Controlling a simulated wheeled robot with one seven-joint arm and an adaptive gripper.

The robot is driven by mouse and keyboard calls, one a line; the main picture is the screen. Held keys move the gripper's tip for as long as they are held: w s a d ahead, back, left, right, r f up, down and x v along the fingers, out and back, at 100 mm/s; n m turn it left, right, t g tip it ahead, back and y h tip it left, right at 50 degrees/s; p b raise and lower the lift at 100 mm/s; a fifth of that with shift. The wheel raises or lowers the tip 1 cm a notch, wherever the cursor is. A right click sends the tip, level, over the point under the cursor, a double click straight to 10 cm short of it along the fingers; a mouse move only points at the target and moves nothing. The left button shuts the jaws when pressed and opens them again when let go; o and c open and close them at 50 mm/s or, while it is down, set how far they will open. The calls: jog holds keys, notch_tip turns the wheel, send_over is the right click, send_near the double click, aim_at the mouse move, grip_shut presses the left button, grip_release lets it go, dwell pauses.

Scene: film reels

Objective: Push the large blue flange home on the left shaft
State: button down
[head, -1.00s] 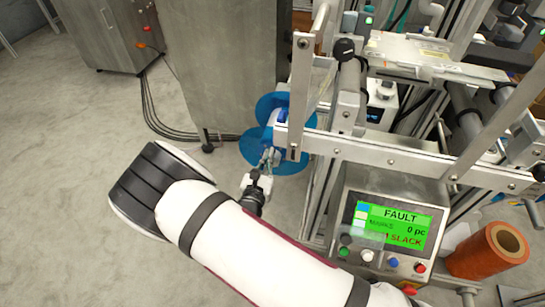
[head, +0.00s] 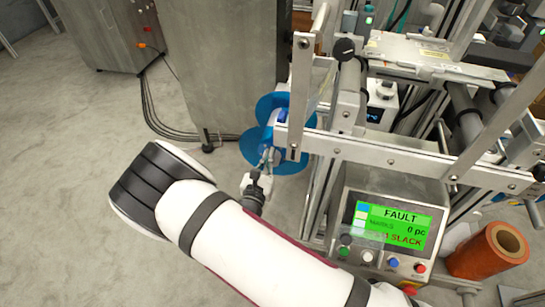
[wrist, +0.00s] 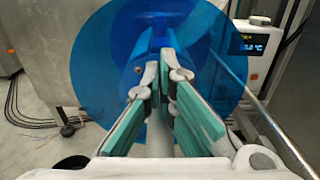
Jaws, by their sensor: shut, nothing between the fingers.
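A large translucent blue flange (head: 290,160) shows in the head view at the left side of the machine, partly hidden by the frame and my gripper. In the wrist view the blue flange (wrist: 100,70) fills the upper middle, with a darker blue hub at its centre. My gripper (head: 268,156) is in front of the flange. In the wrist view its fingertips (wrist: 164,72) are close together in front of the hub, with nothing held. I cannot tell whether they touch it. The left shaft is not clearly visible.
Another blue disc (head: 270,103) shows just above, partly behind the metal frame (head: 300,85). A control panel (head: 390,228) reading FAULT and an orange roll (head: 485,252) stand at the right. A grey cabinet (head: 220,70) stands behind. The floor at left is clear.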

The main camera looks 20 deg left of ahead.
jog(key=shift+w, duration=0.7)
jog(key=shift+s, duration=0.1)
jog(key=shift+s+p, duration=0.8)
jog(key=shift+s, duration=2.15)
